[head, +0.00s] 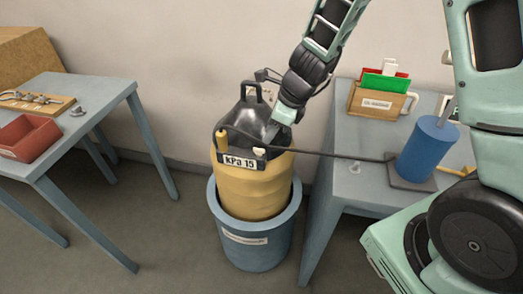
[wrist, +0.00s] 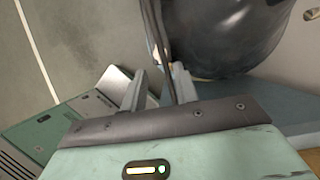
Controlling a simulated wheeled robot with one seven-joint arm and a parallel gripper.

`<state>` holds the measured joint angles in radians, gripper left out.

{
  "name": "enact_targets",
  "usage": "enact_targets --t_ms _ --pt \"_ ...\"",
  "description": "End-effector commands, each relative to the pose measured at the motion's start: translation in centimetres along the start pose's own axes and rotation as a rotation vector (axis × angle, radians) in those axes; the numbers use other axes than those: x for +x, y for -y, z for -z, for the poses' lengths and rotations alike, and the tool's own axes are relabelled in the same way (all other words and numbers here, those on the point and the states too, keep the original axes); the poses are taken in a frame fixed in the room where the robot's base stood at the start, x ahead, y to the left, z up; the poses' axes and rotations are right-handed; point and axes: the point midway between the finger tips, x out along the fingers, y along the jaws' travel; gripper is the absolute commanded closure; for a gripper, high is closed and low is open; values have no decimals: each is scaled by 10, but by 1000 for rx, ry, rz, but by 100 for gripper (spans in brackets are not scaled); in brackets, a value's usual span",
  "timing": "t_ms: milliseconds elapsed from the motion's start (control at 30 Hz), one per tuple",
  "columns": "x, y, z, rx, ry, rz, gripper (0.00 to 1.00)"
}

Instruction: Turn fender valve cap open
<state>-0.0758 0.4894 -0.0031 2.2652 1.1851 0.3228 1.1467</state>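The fender (head: 255,185) has a yellow body and a glossy black top with a carrying loop. It stands upright in a blue tub (head: 250,250) and bears a "kPa 15" display (head: 243,161). A small pale fitting (head: 260,152), possibly the valve cap, is on its front right side; I cannot be sure. My gripper (head: 276,126) is at the right side of the black top. In the wrist view, my gripper (wrist: 157,76) has its fingers apart, with a dark hose (wrist: 160,40) passing between them beside the black top (wrist: 230,35). Whether the fingers touch the hose is unclear.
The hose runs right to a blue cylinder (head: 428,148) on the right table (head: 358,185), which also carries a box of folders (head: 380,98). The left table (head: 90,110) holds a red bin (head: 27,138) and a board with fittings (head: 35,101). Floor is open between the left table and the tub.

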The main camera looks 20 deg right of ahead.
Motion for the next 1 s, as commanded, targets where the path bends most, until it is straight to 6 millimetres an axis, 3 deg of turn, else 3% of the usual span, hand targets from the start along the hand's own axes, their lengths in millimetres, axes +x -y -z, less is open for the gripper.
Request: enact_targets --t_ms 33,100,300,500,767,800,900,1000 --pt "16 0 3 2 -2 -2 70" --pt "29 0 2 2 -2 -3 70" --pt "58 0 1 1 0 -1 70" --pt "69 0 1 0 -1 1 70" --pt "69 0 0 -1 0 0 70" --pt "69 0 0 -1 0 0 73" --pt "69 0 0 -1 0 0 100" --pt "69 0 0 -1 0 0 100"
